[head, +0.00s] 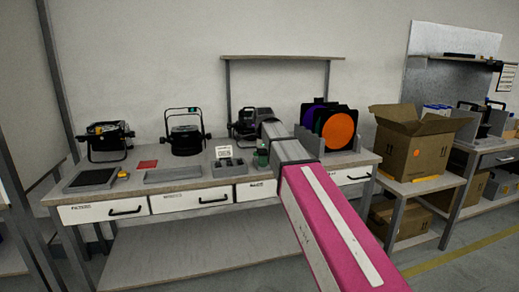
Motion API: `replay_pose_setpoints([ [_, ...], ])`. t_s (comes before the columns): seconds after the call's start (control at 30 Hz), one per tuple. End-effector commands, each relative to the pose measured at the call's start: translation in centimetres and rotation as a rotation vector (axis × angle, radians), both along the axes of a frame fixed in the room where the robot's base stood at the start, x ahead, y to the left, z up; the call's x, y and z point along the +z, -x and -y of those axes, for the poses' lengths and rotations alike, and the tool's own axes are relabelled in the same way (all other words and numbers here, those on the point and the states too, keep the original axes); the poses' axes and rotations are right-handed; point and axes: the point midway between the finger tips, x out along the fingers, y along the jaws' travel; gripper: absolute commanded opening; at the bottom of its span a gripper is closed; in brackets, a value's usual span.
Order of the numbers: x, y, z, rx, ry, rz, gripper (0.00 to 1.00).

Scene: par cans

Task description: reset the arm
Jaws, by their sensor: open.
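My arm, with a magenta cover and a white strip, reaches from the lower right up over the workbench (330,161). Its grey far end, with my gripper (270,129), is above the right half of the bench, in front of a black par can (246,122). The gripper is open; its fingers are small and partly hidden by the arm, and I see nothing held. A small dark green object (262,156) shows just beside the arm's end; I cannot tell whether they touch.
Colour filters (339,132) stand in a rack right of the arm. An open cardboard box (413,145) is on a side table further right.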

Motion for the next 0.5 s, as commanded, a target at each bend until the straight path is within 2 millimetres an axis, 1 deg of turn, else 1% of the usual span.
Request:
replay_pose_setpoints([
  [0.03,-0.9,0.3,0.4,0.024,0.0,-0.001,0.67],
  [0.17,-3.1,0.7,1.5,0.102,0.0,-0.001,0.67],
  [0.27,-5.2,1.2,2.5,0.175,0.0,-0.002,0.67],
  [0.37,-7.8,1.9,3.7,0.272,0.0,-0.003,0.67],
  [0.47,-11.2,3.1,5.4,0.397,0.0,-0.003,0.67],
  [0.5,-12.7,3.7,6.1,0.455,0.0,-0.004,0.67],
])
